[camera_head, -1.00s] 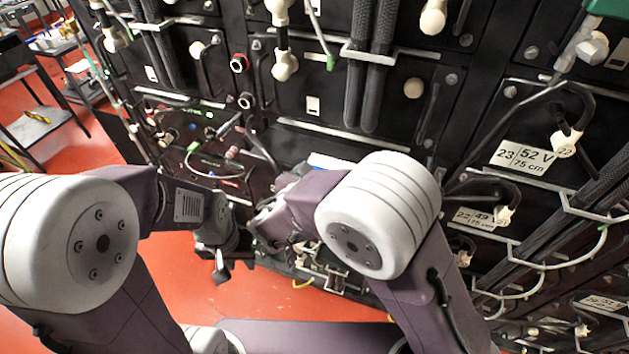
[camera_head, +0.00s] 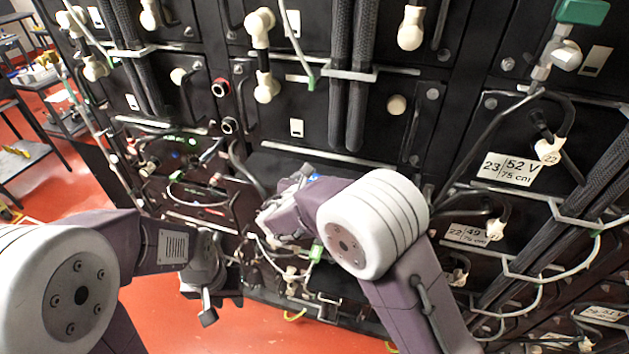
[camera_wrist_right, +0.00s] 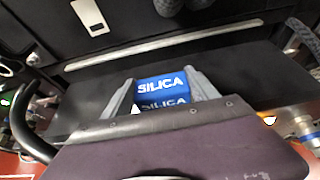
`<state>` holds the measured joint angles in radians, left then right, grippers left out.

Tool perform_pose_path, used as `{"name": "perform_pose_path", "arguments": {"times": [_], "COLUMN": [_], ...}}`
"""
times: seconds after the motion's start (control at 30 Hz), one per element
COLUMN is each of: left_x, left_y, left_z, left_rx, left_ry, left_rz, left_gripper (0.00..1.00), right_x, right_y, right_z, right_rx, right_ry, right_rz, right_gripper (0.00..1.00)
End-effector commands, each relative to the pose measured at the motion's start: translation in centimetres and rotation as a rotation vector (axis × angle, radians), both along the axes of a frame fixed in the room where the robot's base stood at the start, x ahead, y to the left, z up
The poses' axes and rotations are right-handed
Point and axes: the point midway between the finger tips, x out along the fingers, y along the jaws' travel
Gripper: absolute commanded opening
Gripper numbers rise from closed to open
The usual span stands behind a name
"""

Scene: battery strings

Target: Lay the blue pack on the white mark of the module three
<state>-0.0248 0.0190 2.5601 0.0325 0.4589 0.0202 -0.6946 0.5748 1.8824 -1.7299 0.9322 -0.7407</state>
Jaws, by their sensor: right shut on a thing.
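The blue pack (camera_wrist_right: 162,88), lettered "SILICA", sits between the two fingers of my right gripper (camera_wrist_right: 163,92) in the right wrist view. The gripper is shut on it, in front of a dark flat module surface (camera_wrist_right: 240,75). I cannot tell whether the pack touches the surface. Small white marks show on the module fronts (camera_head: 297,127), but I cannot tell which is module three. My left gripper (camera_head: 208,302) hangs low at the left, its jaws unclear.
Thick black cables (camera_head: 355,85) and white connectors (camera_head: 267,87) stick out above my right gripper. A metal strip (camera_wrist_right: 165,50) runs along the back of the dark surface. Wires and fittings (camera_head: 290,272) crowd below. Open red floor (camera_head: 150,305) lies at the lower left.

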Motion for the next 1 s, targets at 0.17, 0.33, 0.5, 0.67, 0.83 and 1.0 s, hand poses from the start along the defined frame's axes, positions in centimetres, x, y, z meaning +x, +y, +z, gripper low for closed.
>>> {"name": "perform_pose_path", "arguments": {"times": [0.17,0.33,0.5,0.67,0.83,1.0], "left_x": [0.0,0.0,0.0,0.0,0.0,0.0], "left_y": [0.0,0.0,0.0,0.0,0.0,0.0], "left_z": [-0.2,-0.2,-0.2,-0.2,-0.8,-2.0], "left_rx": [0.000,0.000,0.000,0.000,0.000,0.000], "left_ry": [0.000,0.000,0.000,0.000,0.000,0.000], "left_rz": [0.000,0.000,0.000,0.000,0.000,0.000], "left_gripper": [0.32,0.32,0.32,0.32,0.32,0.32], "right_x": [0.0,0.0,0.0,0.0,-1.1,-4.5], "right_y": [0.0,0.0,0.0,0.0,0.5,1.8], "right_z": [-0.2,-0.2,-0.2,-0.2,0.1,1.5], "right_rx": [0.000,0.000,0.000,0.000,0.002,0.004], "right_ry": [0.000,0.000,0.000,0.000,-0.002,-0.003], "right_rz": [0.000,0.000,0.000,0.000,0.002,0.004], "right_gripper": [0.26,0.71,0.93,0.93,0.93,0.93]}}
